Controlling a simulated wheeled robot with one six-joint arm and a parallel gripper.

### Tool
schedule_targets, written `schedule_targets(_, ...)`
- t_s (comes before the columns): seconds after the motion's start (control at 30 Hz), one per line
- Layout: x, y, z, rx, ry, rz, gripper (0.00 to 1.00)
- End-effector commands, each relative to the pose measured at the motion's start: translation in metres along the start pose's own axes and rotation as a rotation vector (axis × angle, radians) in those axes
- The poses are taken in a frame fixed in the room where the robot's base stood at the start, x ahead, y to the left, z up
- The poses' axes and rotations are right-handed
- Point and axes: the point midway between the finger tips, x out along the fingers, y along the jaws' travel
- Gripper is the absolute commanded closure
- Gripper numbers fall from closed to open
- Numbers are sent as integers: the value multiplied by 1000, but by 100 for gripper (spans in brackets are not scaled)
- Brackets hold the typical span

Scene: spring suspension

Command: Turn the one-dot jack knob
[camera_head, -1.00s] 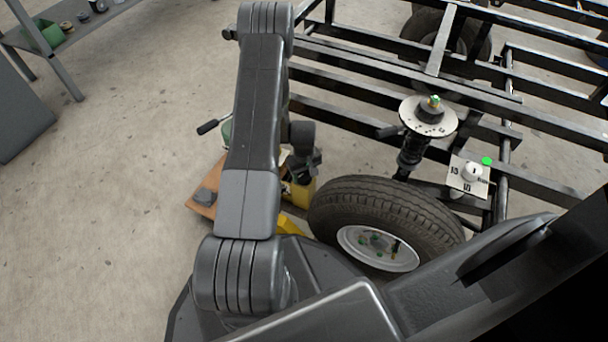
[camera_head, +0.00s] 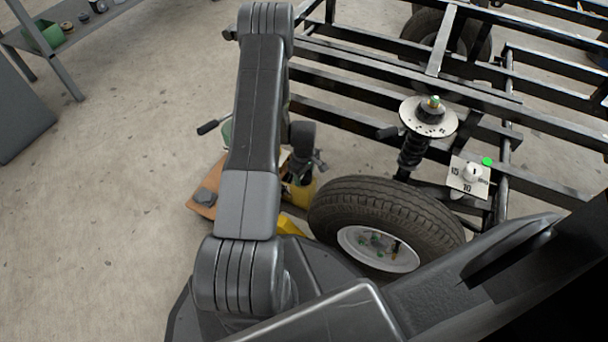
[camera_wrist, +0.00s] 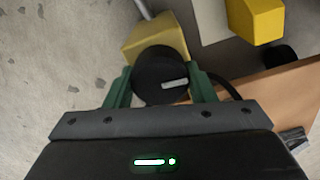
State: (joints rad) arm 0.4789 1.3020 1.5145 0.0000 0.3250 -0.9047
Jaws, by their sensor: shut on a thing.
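In the wrist view, a round black knob (camera_wrist: 150,70) with a pale bar mark on its face sits between the green fingers of my gripper (camera_wrist: 160,82), which is shut on it. I see no single dot on the knob, and the fingers hide its sides. A yellow block-shaped body (camera_wrist: 158,35) lies just behind the knob. In the head view my gripper is largely hidden by my arm, close to a yellow body (camera_head: 300,193) left of the tyre.
A tyre (camera_head: 385,205) stands right of my arm. Behind it a strut (camera_head: 412,152) carries a round plate (camera_head: 427,118). A white marked plate (camera_head: 468,177) with a green dot is on the black frame (camera_head: 470,95). A wooden board (camera_head: 207,200) lies on the floor; open floor is at left.

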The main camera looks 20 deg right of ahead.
Motion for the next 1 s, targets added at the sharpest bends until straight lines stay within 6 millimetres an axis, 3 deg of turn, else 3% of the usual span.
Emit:
schedule_targets(0.17, 0, 0, 0, 0, 0, 0, 73)
schedule_targets(0.2, 0, 0, 0, 0, 0, 0, 48)
schedule_targets(0.3, 0, 0, 0, 0, 0, 0, 29)
schedule_targets(0.67, -6, 0, 0, 1, 0, 0, 28)
schedule_targets(0.77, -19, 0, 0, 1, 1, 1, 28)
schedule_targets(1.0, -74, 1, 0, 1, 2, 2, 28)
